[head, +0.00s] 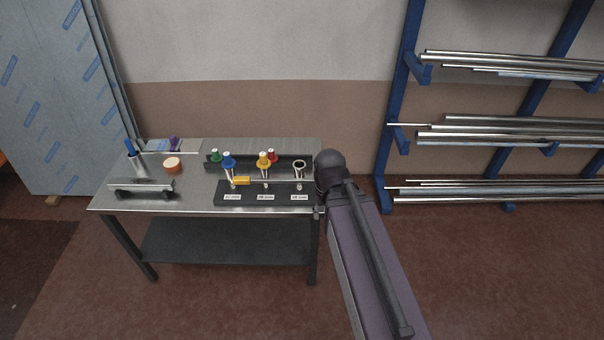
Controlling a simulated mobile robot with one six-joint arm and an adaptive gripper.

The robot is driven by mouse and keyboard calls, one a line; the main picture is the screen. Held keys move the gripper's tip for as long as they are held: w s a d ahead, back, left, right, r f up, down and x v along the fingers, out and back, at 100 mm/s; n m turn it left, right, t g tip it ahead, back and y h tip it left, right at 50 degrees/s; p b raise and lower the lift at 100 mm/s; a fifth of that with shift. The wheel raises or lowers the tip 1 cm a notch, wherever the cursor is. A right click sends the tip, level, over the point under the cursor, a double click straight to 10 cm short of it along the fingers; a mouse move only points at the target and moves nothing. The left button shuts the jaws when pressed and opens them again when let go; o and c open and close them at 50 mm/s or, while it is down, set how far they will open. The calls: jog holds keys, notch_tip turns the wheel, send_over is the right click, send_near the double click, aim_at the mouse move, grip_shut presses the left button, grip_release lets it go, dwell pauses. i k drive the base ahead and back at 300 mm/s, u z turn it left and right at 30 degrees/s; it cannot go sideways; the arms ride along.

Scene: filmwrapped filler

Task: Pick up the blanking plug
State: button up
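On the metal workbench (195,200), a dark rack (225,200) holds short upright metal tubes. Colored caps or plugs show on them: green (215,155), blue (229,160), yellow (264,158) and red (272,154). The tube at the right end (299,166) has a dark ring-like top and no colored cap. I cannot tell which piece is the blanking plug. A small yellow piece (242,181) lies on the rack near the blue one. My arm reaches up from the lower right to the bench's right end. My gripper is not visible.
An orange-and-white tape roll (172,165), a metal fixture (144,188) and a blue-topped upright tool (132,150) occupy the bench's left side. A blue rack (383,150) of long metal tubes stands right. Brown floor lies open in front.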

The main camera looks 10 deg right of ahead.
aim_at(274, 157)
jog(key=i, duration=0.85)
jog(key=u, duration=0.05)
